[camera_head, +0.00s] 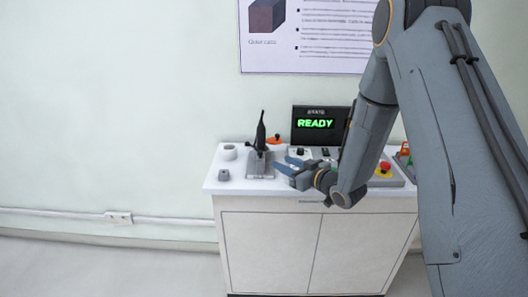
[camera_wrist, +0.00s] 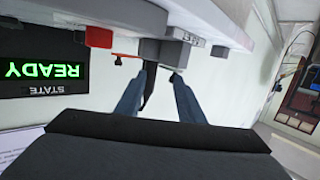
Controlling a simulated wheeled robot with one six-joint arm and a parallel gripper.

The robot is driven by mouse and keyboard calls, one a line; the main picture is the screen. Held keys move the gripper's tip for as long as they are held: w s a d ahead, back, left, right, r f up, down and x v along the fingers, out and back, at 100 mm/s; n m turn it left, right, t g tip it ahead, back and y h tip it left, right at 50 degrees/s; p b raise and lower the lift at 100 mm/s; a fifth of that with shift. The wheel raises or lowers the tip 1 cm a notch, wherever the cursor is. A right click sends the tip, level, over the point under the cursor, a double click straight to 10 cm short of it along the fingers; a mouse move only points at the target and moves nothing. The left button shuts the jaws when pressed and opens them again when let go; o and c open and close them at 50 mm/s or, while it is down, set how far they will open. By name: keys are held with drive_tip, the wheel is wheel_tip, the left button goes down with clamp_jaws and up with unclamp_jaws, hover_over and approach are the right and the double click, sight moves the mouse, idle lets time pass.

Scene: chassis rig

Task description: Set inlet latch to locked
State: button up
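The latch is most likely the black upright handle (camera_head: 261,132) on a grey metal base (camera_head: 260,165) on the white cabinet top; no legible label confirms it. My gripper (camera_head: 279,165) is just right of that base, low over the cabinet top, with its blue fingers apart. In the upside-down wrist view, my gripper (camera_wrist: 152,78) is open, and the black handle (camera_wrist: 149,88) shows between the two fingers. I cannot tell whether either finger touches it. The grey base (camera_wrist: 163,50) lies beyond the fingertips. The lower handle is partly hidden.
A display (camera_head: 320,124) reading READY stands behind. A red button (camera_head: 385,167) on a panel is at the right, partly behind my arm. A white roll (camera_head: 229,152) and a small grey block (camera_head: 223,174) are at the left. An orange-red part (camera_head: 275,140) sits behind the handle.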

sight(262, 154)
drive_tip(key=w+a+y+p, duration=0.1)
drive_tip(key=a, duration=0.1)
drive_tip(key=w+a+y, duration=0.1)
drive_tip(key=w+a, duration=0.1)
drive_tip(key=a, duration=0.1)
drive_tip(key=w+a+r+n+p, duration=0.1)
drive_tip(key=a, duration=0.1)
drive_tip(key=shift+w+a+y+p, duration=0.2)
drive_tip(key=shift+y+p, duration=0.15)
drive_tip(key=shift+y, duration=0.05)
clamp_jaws()
